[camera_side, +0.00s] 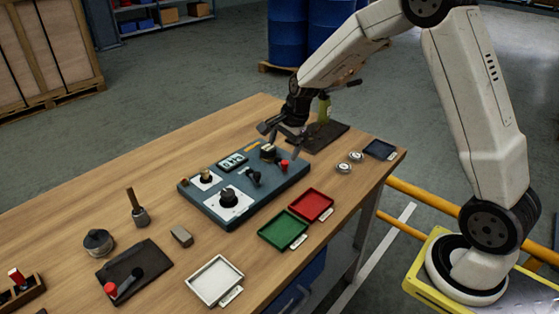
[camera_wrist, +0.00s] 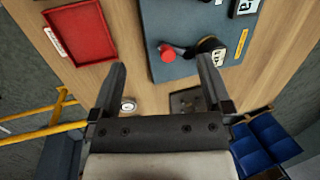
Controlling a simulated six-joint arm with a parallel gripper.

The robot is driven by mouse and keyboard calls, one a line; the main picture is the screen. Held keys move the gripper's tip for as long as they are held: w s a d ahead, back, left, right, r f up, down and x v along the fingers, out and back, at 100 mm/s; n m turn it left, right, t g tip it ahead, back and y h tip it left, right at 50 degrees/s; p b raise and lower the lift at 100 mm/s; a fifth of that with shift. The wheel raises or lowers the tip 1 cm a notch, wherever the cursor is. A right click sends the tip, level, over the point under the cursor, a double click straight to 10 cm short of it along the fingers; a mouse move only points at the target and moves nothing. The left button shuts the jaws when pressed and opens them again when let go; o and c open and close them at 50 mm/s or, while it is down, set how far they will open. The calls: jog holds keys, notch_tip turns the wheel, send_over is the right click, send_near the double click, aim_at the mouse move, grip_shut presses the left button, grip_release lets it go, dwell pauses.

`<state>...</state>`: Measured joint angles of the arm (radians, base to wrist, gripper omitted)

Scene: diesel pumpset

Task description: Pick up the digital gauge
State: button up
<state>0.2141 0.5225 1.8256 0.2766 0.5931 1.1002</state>
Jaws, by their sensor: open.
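The blue-grey panel (camera_side: 262,196) lies on the wooden table, and it also shows in the wrist view (camera_wrist: 177,22). It carries a small display unit with pale windows (camera_side: 232,162), which looks like a digital gauge. Two small round pale-faced discs (camera_side: 357,156) lie on the table to the panel's right; one shows in the wrist view (camera_wrist: 128,105). I cannot tell for sure which item is the digital gauge. My gripper (camera_side: 281,140) is open above the panel's far right end. In the wrist view its fingers (camera_wrist: 162,75) are spread, with nothing held between them.
The panel bears a red button (camera_wrist: 167,53) and black knobs. Red (camera_side: 311,205) and green (camera_side: 284,231) trays lie in front of it. A green bottle (camera_side: 324,107) stands by a dark mat (camera_side: 330,137) behind my gripper. A dark tray (camera_side: 380,149) sits near the right edge.

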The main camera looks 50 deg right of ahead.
aim_at(269, 147)
jog(key=shift+w+d+f+m+t+y, duration=0.15)
jog(key=shift+w+d+f+m+y, duration=0.1)
jog(key=shift+w+d+f+m, duration=1.25)
jog(key=shift+w+d+f+m+t+y, duration=0.3)
jog(key=shift+w+d+m, duration=0.8)
jog(key=shift+w+m, duration=1.1)
jog(key=shift+w+d+f+m+t+y, duration=0.15)
jog(key=shift+w+d+f+m, duration=1.1)
jog(key=shift+m, duration=0.85)
jog(key=shift+w+r, duration=0.15)
jog(key=shift+w, duration=0.25)
jog(key=shift+x, duration=2.55)
jog(key=shift+d, duration=0.1)
grip_shut()
jog(key=shift+r, duration=0.15)
